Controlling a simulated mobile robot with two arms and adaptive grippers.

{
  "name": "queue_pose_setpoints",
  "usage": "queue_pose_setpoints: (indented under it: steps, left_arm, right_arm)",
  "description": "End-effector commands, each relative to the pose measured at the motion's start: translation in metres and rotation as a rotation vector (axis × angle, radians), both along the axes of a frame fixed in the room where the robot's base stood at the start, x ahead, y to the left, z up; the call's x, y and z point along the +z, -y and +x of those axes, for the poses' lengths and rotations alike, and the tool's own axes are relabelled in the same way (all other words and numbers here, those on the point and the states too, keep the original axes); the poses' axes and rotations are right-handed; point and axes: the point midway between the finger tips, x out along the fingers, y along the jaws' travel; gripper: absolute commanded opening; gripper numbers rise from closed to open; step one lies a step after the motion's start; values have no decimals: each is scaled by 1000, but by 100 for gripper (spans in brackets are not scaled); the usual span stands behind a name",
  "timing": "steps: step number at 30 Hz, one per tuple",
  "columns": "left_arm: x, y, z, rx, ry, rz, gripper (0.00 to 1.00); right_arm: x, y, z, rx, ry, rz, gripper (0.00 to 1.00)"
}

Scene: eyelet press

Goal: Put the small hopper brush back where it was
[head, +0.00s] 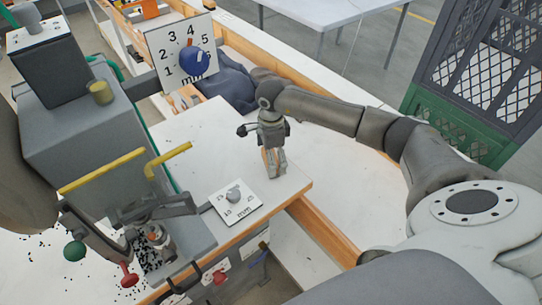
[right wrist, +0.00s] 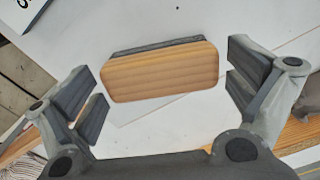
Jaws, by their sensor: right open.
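The small hopper brush shows in the right wrist view as a wooden block (right wrist: 160,74) with a strip of dark bristles along its far edge. It lies between the spread fingers of my right gripper (right wrist: 168,95), with a gap on each side. In the head view my right gripper (head: 274,163) points down at the white bench top near its front right corner, and its fingers mostly hide the brush. My left arm comes in at the left edge of the head view. Its gripper, low by the press, is hard to tell from the machine parts.
The grey press (head: 85,140) with yellow bars stands at the left. A dial plate (head: 183,52) with a blue knob is at the top, and a smaller dial plate (head: 236,203) lies on the bench (head: 195,150). Black bits are scattered low left. A green-based cage (head: 445,125) stands at the right.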

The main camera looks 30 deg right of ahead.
Motion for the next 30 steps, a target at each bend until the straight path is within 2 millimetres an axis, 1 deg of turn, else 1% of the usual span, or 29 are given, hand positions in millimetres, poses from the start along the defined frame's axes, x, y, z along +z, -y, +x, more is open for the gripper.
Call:
queue_pose_setpoints:
  steps: [2, 5, 12, 15, 18, 22, 30]
  left_arm:
    - [-3, 0, 0, 0, 0, 0, 45]
    - [-10, 0, 0, 0, 0, 0, 45]
    - [-27, 1, 0, 0, 0, -1, 45]
    - [-32, 1, 0, 0, 0, -1, 45]
    - [-34, 1, 0, 0, 0, -1, 45]
    - [-35, 1, 0, 0, 0, -1, 45]
    - [-35, 1, 0, 0, -1, -1, 45]
  right_arm:
    - [8, 0, 1, 0, 4, 1, 100]
    - [26, 0, 1, 1, 7, 0, 100]
    - [79, 0, 1, 1, 6, -1, 100]
    - [97, 0, 1, 0, 5, 0, 100]
    - [110, -1, 1, 0, 3, 1, 100]
    - [119, 0, 0, 0, 1, 1, 100]
    - [121, 0, 0, 0, 0, 0, 100]
